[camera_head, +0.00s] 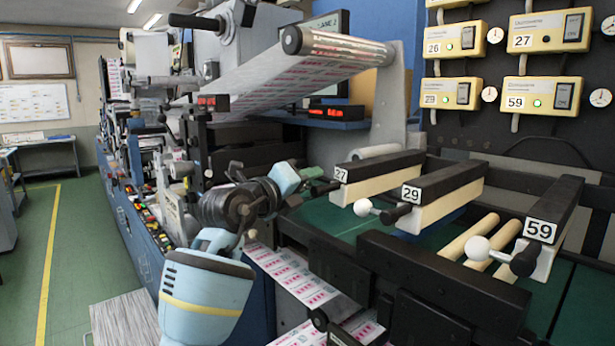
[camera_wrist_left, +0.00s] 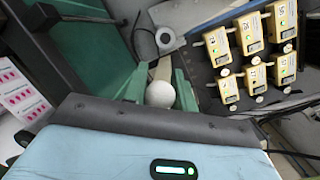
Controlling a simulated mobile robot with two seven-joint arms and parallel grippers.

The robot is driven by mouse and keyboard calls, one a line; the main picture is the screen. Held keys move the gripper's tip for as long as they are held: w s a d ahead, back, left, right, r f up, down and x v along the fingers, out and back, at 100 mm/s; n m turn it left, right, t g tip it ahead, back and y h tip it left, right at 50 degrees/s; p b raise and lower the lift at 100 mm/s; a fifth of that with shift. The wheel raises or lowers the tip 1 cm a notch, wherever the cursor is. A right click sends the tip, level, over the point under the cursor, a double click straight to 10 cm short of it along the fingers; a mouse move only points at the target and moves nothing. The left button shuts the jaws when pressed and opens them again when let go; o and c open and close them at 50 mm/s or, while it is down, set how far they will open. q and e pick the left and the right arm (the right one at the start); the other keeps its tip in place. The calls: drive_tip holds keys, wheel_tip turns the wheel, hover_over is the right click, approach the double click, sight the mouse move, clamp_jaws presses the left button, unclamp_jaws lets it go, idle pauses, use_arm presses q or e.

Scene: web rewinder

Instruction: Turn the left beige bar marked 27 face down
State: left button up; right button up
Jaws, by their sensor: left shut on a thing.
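The left bar marked 27 (camera_head: 380,184) lies at the back left of the row in the head view, with a black upper part and a beige lower part. Its number plate faces front-left. My left gripper (camera_head: 312,180) is at the front end of this bar, by its dark handle, and hides the ball there. In the left wrist view, a white ball knob (camera_wrist_left: 160,94) sits between the green fingers of my gripper (camera_wrist_left: 160,88), which are shut on it. My right gripper is not in view.
Bar 29 (camera_head: 443,188) and bar 59 (camera_head: 550,220) stand to the right, each with a white ball and black handle. Wooden rollers (camera_head: 470,236) lie between them. The wall holds numbered yellow boxes (camera_head: 545,95). Printed web (camera_head: 300,280) runs below my left arm.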

use_arm(q)
drive_tip(key=shift+f+n, duration=0.4)
drive_tip(key=shift+n, duration=0.1)
drive_tip(key=shift+f, duration=0.1)
drive_tip(key=o, duration=1)
drive_tip(key=shift+v, duration=3.9)
